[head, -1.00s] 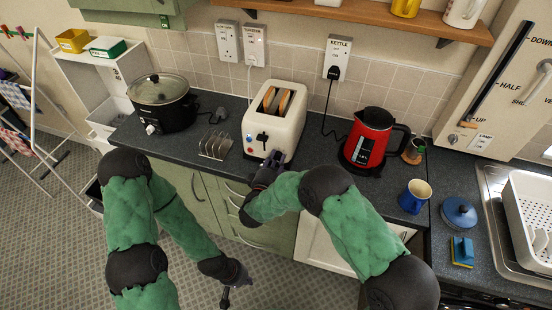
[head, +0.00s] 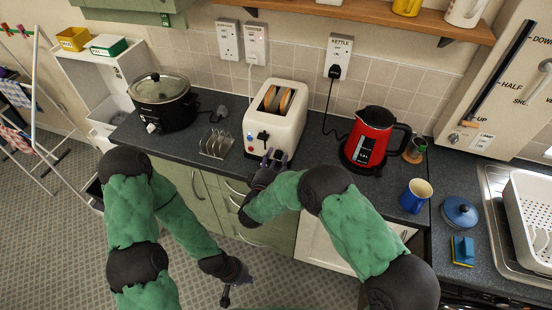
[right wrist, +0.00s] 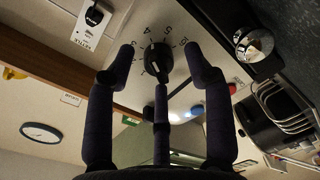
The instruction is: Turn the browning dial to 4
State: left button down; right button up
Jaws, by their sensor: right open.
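The cream toaster (head: 286,128) stands on the dark worktop with two slices of bread in its slots. Its black browning dial (right wrist: 157,62) shows in the right wrist view, ringed by printed numbers; I cannot tell surely which number it points to. My right gripper (right wrist: 162,60) is open, its dark fingers spread on either side of the dial and one below it, with no clear contact. In the head view my right gripper (head: 273,157) is at the toaster's front and hides the dial. My left gripper (head: 228,293) hangs low over the floor; its jaw state is unclear.
A toast rack (head: 216,143) and black slow cooker (head: 163,103) stand left of the toaster. A red kettle (head: 372,138) and blue mug (head: 415,196) stand to the right.

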jog(key=v, duration=1.1)
jog(key=shift+s, duration=0.2)
pick_arm(q)
jog(key=shift+a, duration=0.1)
pick_arm(e)
jog(key=shift+a, duration=0.15)
